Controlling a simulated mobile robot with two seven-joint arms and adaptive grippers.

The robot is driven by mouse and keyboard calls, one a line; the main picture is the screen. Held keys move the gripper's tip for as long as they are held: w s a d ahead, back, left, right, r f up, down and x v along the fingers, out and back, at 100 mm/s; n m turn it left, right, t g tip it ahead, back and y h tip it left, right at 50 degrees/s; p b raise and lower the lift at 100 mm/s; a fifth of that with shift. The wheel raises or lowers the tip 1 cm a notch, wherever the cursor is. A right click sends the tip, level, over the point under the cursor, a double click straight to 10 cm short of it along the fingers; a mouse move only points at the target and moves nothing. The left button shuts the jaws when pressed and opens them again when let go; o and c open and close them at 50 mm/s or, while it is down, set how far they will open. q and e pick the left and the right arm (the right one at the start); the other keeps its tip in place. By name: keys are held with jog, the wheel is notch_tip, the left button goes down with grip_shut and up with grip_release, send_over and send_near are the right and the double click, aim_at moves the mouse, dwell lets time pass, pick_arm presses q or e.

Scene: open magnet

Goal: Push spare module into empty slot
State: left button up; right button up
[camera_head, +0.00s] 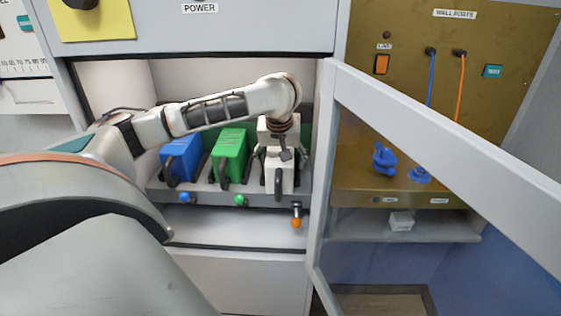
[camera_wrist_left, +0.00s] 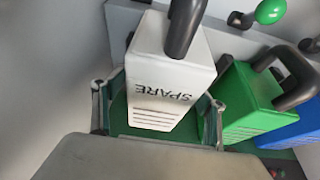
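The spare module (camera_wrist_left: 170,70) is a white block with a black handle and "SPARE" on its top, seen in the left wrist view. In the head view it (camera_head: 280,178) stands at the right end of the grey shelf, right of the green module. My left gripper (camera_wrist_left: 158,108) is over its rear part, one finger on each side. Gaps show between fingers and module, so it looks open. In the head view the gripper (camera_head: 287,150) points down at the module. How deep the module sits in the slot is hidden. My right gripper is not in view.
A blue module (camera_head: 181,155) and a green module (camera_head: 230,152) stand left of the spare. The shelf front (camera_head: 215,196) carries blue and green knobs and an orange-tipped lever (camera_head: 296,218). An open framed clear door (camera_head: 440,150) stands close on the right.

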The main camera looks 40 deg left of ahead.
aim_at(280, 150)
pick_arm(q)
jog(key=shift+d+r, duration=0.1)
jog(key=shift+s+r, duration=0.15)
jog(key=shift+r, duration=0.15)
jog(key=v, duration=0.4)
jog(key=shift+d+r, duration=0.1)
jog(key=shift+r, duration=0.15)
jog(key=s+d, duration=0.2)
jog(key=s, duration=0.1)
jog(key=s+d, duration=0.5)
jog(key=s, duration=0.1)
jog(key=shift+s+d+f, duration=0.15)
jog(key=shift+d, duration=0.15)
jog(key=shift+f, duration=0.1)
